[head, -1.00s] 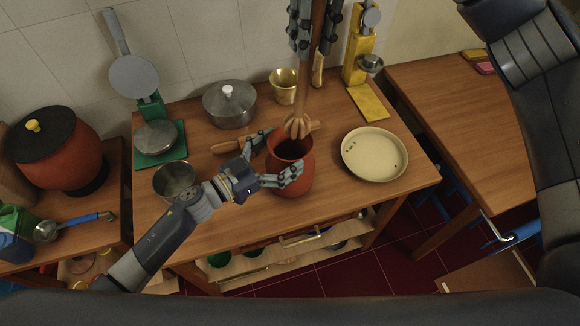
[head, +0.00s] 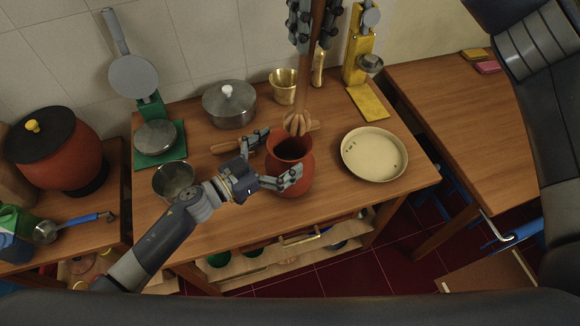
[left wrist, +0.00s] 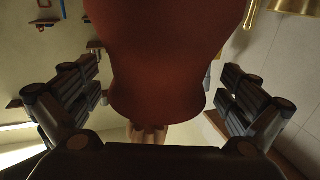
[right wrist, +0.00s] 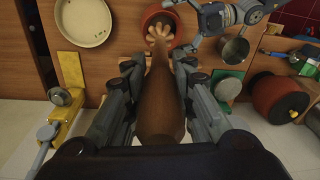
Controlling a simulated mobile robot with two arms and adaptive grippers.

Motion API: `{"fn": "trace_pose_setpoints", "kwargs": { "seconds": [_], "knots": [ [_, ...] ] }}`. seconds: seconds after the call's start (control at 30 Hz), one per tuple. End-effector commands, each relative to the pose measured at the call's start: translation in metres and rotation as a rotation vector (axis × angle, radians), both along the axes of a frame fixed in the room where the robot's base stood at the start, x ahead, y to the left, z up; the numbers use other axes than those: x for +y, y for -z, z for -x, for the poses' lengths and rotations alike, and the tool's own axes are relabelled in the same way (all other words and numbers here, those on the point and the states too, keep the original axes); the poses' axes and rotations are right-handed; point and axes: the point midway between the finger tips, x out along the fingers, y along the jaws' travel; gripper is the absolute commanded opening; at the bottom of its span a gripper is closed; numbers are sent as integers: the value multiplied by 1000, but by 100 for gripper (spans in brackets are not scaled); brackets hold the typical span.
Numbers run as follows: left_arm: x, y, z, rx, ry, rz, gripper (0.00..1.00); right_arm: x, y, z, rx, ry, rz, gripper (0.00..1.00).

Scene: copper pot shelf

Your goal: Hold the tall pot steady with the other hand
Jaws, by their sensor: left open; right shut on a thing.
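The tall pot is a red clay pot (head: 292,182) with a dark open mouth, upright on the wooden table. My left gripper (head: 279,156) is open, with one finger on the far side of the pot and one on the near side. In the left wrist view the red pot (left wrist: 160,60) fills the space between the spread fingers (left wrist: 158,95); I cannot tell whether they touch it. My right gripper (head: 315,45) is shut on a wooden whisk (head: 297,123), held upright with its ridged head over the pot's mouth. The right wrist view shows the whisk handle (right wrist: 160,95) between the fingers.
A rolling pin (head: 222,147) lies behind the pot. A cream dish (head: 374,155) stands to the right, a metal bowl (head: 174,180) to the left. A lidded grey pot (head: 230,107), a brass cup (head: 283,87) and a yellow scale (head: 368,103) stand at the back.

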Motion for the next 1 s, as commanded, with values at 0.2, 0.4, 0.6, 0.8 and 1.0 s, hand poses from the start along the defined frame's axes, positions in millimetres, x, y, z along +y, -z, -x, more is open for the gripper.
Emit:
{"fn": "trace_pose_setpoints", "kwargs": {
  "seconds": [0.2, 0.4, 0.6, 0.8, 1.0],
  "knots": [
    [6, 1, 4, 3, -1, -2, 100, 0, 0, 0, -1, 0, 0, 0],
    [35, 3, 26, 5, -1, -4, 100, 0, 0, 0, -1, 0, 0, 0],
    [69, 2, 52, 5, -1, -2, 100, 0, 0, 0, -1, 0, 0, 0],
    [91, 1, 67, 3, -1, -2, 100, 0, 0, 0, -1, 0, 0, 0],
    [96, 0, 72, 0, 1, 0, 100, 0, 0, 0, -1, 0, 0, 0]
  ]
}}
